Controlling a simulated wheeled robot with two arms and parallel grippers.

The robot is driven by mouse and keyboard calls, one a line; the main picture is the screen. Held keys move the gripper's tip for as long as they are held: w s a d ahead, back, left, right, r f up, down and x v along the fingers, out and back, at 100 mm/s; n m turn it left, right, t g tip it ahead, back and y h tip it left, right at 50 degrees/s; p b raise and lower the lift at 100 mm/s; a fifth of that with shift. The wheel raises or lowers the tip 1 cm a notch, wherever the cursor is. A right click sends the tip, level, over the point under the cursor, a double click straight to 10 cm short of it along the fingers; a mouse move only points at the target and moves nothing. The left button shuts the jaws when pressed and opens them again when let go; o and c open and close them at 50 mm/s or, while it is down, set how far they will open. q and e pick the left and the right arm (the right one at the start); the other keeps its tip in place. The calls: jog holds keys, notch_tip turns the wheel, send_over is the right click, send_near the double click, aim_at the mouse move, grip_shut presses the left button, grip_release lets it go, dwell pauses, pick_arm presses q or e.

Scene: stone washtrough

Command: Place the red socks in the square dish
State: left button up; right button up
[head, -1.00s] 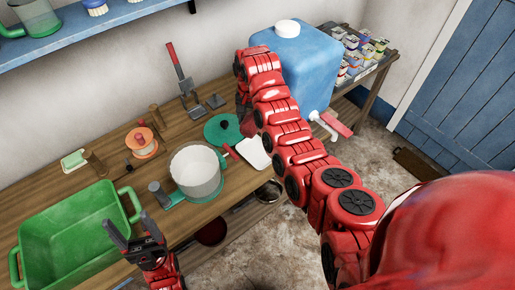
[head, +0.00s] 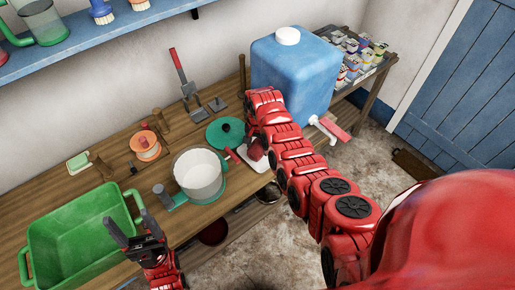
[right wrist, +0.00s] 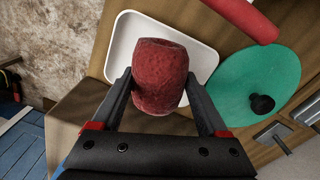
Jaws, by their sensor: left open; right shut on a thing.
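The red socks (right wrist: 155,60) are a rolled bundle held between the two fingers of my right gripper (right wrist: 158,82) in the right wrist view. They also show in the head view (head: 257,149), over the dish. The white square dish (right wrist: 123,35) is beneath the socks in the right wrist view, with its rim showing around them. In the head view the dish (head: 262,165) is partly hidden by the socks and my right arm. I cannot tell whether the socks touch it. My left gripper (head: 130,226) is open and empty by the green tub.
A green round lid (head: 225,132) lies beside the dish. A big blue water container (head: 295,70) stands behind my right arm.

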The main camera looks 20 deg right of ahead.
jog(key=shift+f, duration=1.1)
jog(key=shift+f, duration=0.1)
jog(key=shift+f, duration=0.15)
jog(key=o, duration=1.3)
jog(key=shift+r, duration=0.2)
